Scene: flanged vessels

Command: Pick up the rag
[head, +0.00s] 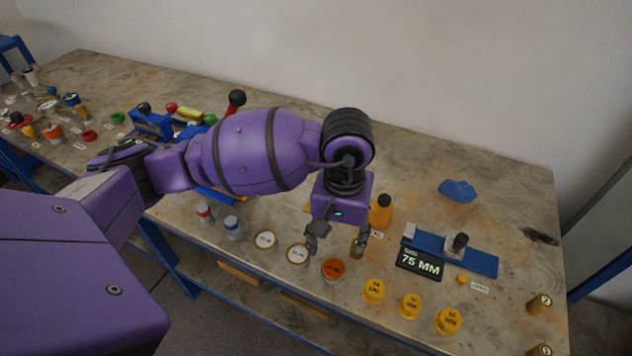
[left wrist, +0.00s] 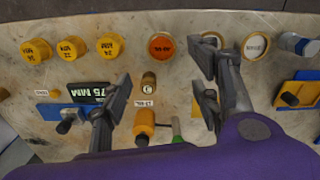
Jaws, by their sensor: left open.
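A crumpled blue rag (head: 458,191) lies on the bench at the right, toward the wall, in the head view. I do not make it out in the left wrist view. My left gripper (head: 337,243) is open and points down over the front middle of the bench, to the left of the rag and nearer the front edge. In the left wrist view my left gripper (left wrist: 165,88) has its fingers spread, with a small brown cylinder (left wrist: 148,83) showing between them. I cannot tell whether they touch it. My right gripper is not in view.
A blue fixture with a 75 MM sign (head: 419,263) stands in front of the rag. An orange bottle (head: 381,211) is beside my gripper. Several yellow caps (head: 410,306) line the front edge. A dark patch (head: 541,236) lies at the right. Bench around the rag is clear.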

